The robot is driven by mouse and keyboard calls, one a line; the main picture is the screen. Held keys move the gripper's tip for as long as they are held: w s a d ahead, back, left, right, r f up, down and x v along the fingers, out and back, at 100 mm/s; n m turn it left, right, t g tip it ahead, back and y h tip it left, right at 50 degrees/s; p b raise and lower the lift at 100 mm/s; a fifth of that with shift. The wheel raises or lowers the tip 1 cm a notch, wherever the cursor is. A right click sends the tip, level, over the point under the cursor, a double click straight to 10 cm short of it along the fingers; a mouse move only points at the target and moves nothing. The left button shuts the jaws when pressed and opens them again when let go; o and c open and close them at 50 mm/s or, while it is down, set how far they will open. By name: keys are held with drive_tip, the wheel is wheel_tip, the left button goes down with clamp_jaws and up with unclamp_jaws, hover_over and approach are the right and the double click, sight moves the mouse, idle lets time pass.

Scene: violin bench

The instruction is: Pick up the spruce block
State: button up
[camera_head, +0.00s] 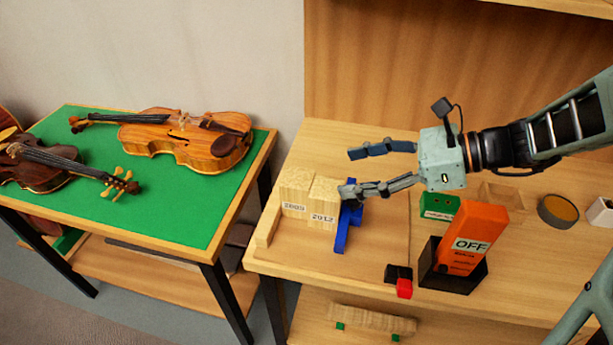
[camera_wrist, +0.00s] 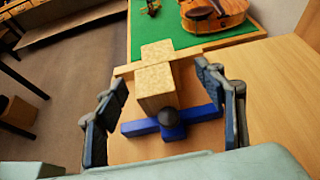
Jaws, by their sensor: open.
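Two pale wood blocks stand side by side at the bench's left end. The left block (camera_head: 295,188) has a label that seems to read 2005, and the right block (camera_head: 323,202) reads 2012. My gripper (camera_head: 350,172) reaches in from the right, open and empty, its lower fingertip close to the right block's top. In the wrist view my gripper (camera_wrist: 160,76) has its fingers on either side of the nearer block (camera_wrist: 156,88), with the farther block (camera_wrist: 157,50) beyond. Contact cannot be told.
A wood strip (camera_head: 269,226) borders the blocks on the left. An orange OFF box (camera_head: 478,232) in a black holder, a green box (camera_head: 440,205) and a small red piece (camera_head: 404,289) are to the right. A green-topped table (camera_head: 165,215) holds violins. Bench space behind the blocks is clear.

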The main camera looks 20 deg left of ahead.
sight(300, 178)
drive_tip(key=shift+g+y, duration=0.3)
drive_tip(key=shift+g, duration=0.1)
drive_tip(key=x, duration=0.6)
drive_tip(key=shift+s+r+b, duration=0.25)
drive_tip(key=shift+s+b, duration=0.05)
drive_tip(key=shift+b, duration=0.1)
drive_tip(key=shift+w+f+b+x, duration=0.15)
drive_tip(key=shift+b+x, duration=0.1)
drive_tip(key=shift+x, duration=1.35)
drive_tip(key=shift+w+f+b+x, duration=0.1)
drive_tip(key=shift+w+b+x, duration=0.15)
drive_tip(key=shift+x, duration=1.3)
drive_tip(key=shift+c, duration=0.2)
drive_tip(key=c, duration=1.3)
